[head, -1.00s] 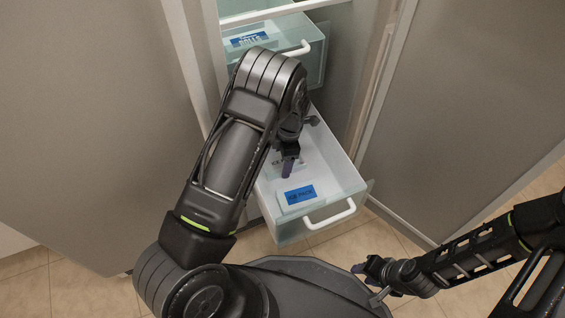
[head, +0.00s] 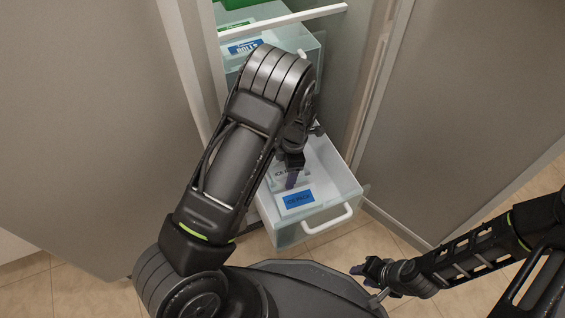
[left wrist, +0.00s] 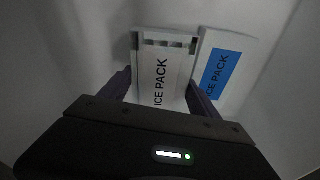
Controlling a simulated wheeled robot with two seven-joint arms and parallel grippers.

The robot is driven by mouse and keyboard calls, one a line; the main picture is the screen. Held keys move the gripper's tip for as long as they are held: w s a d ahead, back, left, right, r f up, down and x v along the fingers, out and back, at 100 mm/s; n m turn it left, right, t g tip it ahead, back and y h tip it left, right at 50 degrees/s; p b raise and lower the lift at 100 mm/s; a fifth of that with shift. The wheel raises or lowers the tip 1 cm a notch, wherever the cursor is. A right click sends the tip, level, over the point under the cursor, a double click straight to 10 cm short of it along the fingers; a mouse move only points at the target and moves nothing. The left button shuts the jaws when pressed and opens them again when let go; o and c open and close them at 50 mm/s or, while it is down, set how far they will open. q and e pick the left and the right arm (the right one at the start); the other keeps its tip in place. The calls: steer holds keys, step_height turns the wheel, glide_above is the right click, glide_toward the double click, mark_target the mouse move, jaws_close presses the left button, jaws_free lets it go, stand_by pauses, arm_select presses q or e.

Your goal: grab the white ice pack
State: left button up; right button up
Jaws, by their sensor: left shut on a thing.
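The white ice pack (left wrist: 161,80), with black lettering on white, is between the fingers of my left gripper (left wrist: 160,85) in the left wrist view. In the head view my left gripper (head: 291,178) reaches down into the open lower drawer (head: 340,186), and part of the white pack (head: 279,174) shows beside its fingers. The left gripper is shut on the white pack. A second ice pack with a blue label (head: 298,199) lies in the drawer just in front; it also shows at the right in the left wrist view (left wrist: 218,75). My right gripper (head: 366,270) is low at the right; its opening is unclear.
The lower drawer has a white front handle (head: 328,220). An upper drawer holding a blue-labelled box (head: 244,46) is behind my left arm. A freezer door (head: 465,100) stands at the right, and floor tiles (head: 85,295) show below.

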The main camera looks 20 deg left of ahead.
arm_select(q)
steer(key=s+d+r+p, duration=0.1)
steer(key=s+d, duration=0.1)
steer(key=s+d+r+p, duration=0.1)
steer(key=s+d+r, duration=0.1)
steer(key=s+d+r+p, duration=0.1)
steer(key=s+d+r, duration=0.1)
steer(key=shift+d, duration=0.3)
steer(key=shift+s+d, duration=0.25)
steer(key=shift+d, duration=0.05)
steer(key=shift+r, duration=0.15)
